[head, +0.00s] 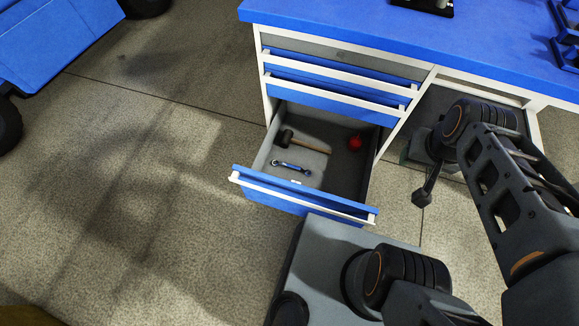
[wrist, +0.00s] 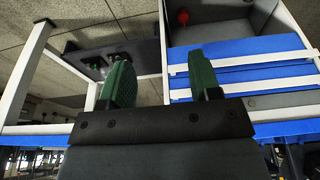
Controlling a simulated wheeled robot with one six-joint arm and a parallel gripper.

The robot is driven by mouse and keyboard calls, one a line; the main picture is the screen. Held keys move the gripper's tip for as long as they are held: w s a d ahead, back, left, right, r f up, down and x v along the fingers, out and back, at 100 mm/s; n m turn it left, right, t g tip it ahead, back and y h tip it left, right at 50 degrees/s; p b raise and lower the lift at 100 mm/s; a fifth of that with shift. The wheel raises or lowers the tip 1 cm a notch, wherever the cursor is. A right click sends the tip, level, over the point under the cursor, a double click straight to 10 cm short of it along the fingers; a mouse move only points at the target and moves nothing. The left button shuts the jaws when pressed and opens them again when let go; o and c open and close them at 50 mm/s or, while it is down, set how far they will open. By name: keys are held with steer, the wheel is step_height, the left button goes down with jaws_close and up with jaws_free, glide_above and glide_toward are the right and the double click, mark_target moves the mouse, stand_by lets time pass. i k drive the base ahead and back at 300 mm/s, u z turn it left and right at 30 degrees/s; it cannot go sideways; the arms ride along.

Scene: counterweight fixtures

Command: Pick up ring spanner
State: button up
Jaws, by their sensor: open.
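The ring spanner (head: 291,166) is a small blue bar with darker ends. It lies flat on the grey floor of the open drawer (head: 340,203), near the drawer's front, in the head view. I cannot make it out in the wrist view. My gripper (wrist: 161,74) shows two green fingers, apart with nothing between them. In the head view my arm is at the right, beside the cabinet and clear of the drawer; my fingers are mostly hidden there. The spanner is well away from my gripper.
A hammer (head: 303,141) with a wooden handle lies behind the spanner. A red round object (head: 355,142) lies at the drawer's right, also in the wrist view (wrist: 183,17). Closed drawers and a blue worktop (head: 340,30) stand above.

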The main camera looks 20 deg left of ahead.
mark_target(297, 168)
steer(key=u, duration=0.05)
steer(key=k, duration=0.5)
steer(key=z, duration=2.35)
steer(key=k, duration=1.5)
steer(key=u, duration=2.3)
steer(key=i, duration=1)
